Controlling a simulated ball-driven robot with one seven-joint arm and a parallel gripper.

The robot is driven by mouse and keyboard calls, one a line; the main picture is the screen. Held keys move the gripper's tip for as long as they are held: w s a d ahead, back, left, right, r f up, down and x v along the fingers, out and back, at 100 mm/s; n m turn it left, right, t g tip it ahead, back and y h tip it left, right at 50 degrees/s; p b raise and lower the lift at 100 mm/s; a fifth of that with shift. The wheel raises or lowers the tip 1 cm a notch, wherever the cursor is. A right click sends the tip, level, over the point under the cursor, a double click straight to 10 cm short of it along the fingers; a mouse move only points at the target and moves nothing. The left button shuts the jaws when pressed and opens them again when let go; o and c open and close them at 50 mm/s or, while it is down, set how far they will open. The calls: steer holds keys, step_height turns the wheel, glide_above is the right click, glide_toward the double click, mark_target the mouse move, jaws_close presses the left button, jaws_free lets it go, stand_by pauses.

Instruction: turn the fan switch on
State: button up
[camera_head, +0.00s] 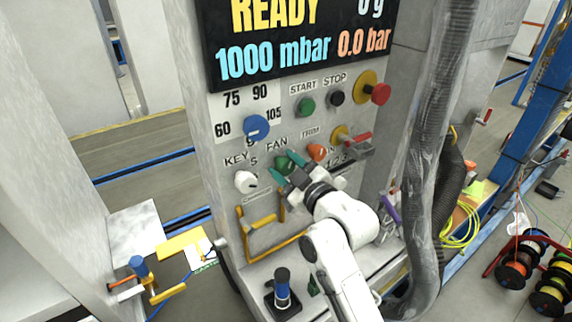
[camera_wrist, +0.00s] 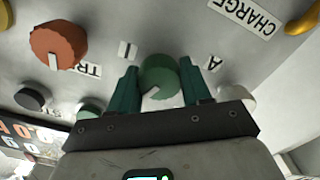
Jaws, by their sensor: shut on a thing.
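The fan switch is a green round knob (camera_head: 281,164) on the grey panel, under the FAN label (camera_head: 277,145). It also shows in the wrist view as a green knob (camera_wrist: 160,72) with a notch in its near edge. My gripper (camera_head: 286,168) is at the panel with its two teal fingers on either side of this knob. In the wrist view the fingers (camera_wrist: 160,88) stand left and right of the knob and are shut on it. The side of the knob facing the panel is hidden.
An orange trim knob (camera_head: 317,152) sits close right, a white key knob (camera_head: 246,181) left. A blue dial (camera_head: 256,127), green start button (camera_head: 306,107) and black stop button (camera_head: 337,98) are above. A yellow handle (camera_head: 264,223) is below. A thick grey hose (camera_head: 424,190) hangs at right.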

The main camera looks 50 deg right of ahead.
steer(key=m+p, duration=0.2)
steer(key=m, duration=0.4)
steer(key=m+p, duration=0.1)
steer(key=m, duration=0.3)
steer(key=shift+d+m+p, duration=0.1)
steer(key=shift+m+p, duration=0.75)
steer(key=shift+m, duration=0.75)
steer(key=o, duration=1)
